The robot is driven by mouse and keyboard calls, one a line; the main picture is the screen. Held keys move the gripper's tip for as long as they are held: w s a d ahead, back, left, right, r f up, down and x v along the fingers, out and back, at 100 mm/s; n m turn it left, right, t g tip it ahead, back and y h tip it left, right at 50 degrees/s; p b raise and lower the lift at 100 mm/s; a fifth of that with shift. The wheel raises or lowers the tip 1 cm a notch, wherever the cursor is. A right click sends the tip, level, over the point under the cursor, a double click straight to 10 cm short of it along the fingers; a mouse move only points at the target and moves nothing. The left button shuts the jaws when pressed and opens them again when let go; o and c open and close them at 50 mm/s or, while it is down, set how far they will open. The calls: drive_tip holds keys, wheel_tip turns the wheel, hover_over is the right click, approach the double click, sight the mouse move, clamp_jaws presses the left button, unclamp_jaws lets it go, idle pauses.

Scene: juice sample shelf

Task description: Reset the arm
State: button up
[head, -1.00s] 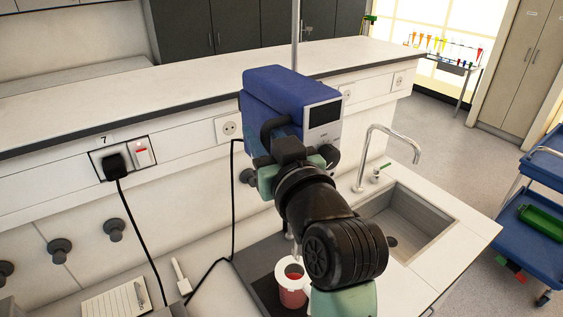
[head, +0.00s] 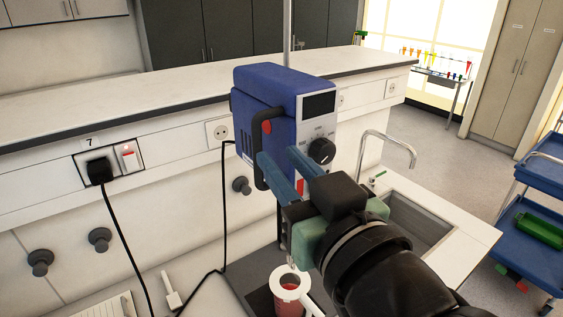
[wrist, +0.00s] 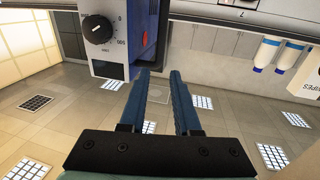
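My gripper (head: 281,154) is in front of and just below the blue stirrer unit (head: 262,95), its two blue fingers pointing toward it. In the wrist view the fingers (wrist: 161,76) stand parallel with a clear gap and nothing between them, so it is open and empty. The unit has a black handle with a red button, a dial and a dark display. Its dial also shows in the wrist view (wrist: 98,30). I cannot tell whether a finger touches the unit. Below my gripper a white-rimmed vessel of red liquid (head: 289,290) stands on the bench.
A sink with a curved tap (head: 390,140) lies right of my arm. The raised counter (head: 180,90) runs behind. A black plug (head: 98,170) and cable hang at left. A blue trolley (head: 530,240) stands at far right. Open floor lies beyond the sink.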

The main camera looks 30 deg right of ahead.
drive_tip(key=s+a+r+n+t+y+b, duration=0.1)
drive_tip(key=s+a+r+t+y+b, duration=0.1)
drive_tip(key=a+r+t+b, duration=0.3)
drive_tip(key=a+r+t, duration=0.4)
drive_tip(key=a+r, duration=0.7)
drive_tip(key=a, duration=0.3)
drive_tip(key=shift+s+a+n+t+y, duration=0.15)
drive_tip(key=shift+n+t+y, duration=0.15)
drive_tip(key=shift+n+y, duration=0.1)
